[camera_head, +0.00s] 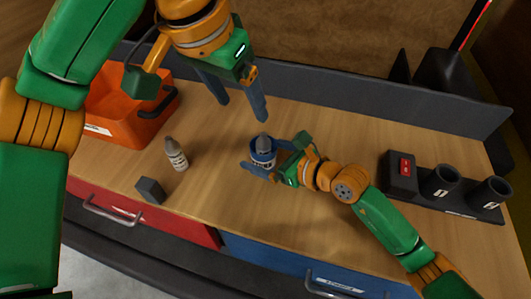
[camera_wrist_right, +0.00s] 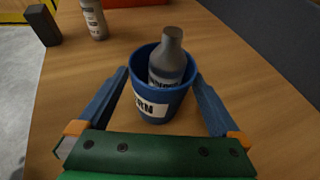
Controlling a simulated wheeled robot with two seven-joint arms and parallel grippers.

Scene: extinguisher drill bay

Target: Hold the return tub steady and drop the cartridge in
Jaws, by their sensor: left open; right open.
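The blue return tub (camera_head: 263,160) stands upright on the wooden table. In the right wrist view the tub (camera_wrist_right: 160,105) has a white label partly reading "RN". A grey bottle-shaped cartridge (camera_wrist_right: 171,55) with a label is inside the tub, its neck above the rim; it also shows in the head view (camera_head: 263,142). My right gripper (camera_head: 270,157) is open, with one finger on each side of the tub; contact is unclear. My left gripper (camera_head: 242,110) is open and empty, above and behind the tub, fingers pointing down.
A second, pale bottle (camera_head: 176,154) and a dark block (camera_head: 150,190) stand left of the tub. An orange bin (camera_head: 115,115) is at the back left. A dark base with two cups (camera_head: 440,185) and a red-fronted box (camera_head: 400,170) stands at the right.

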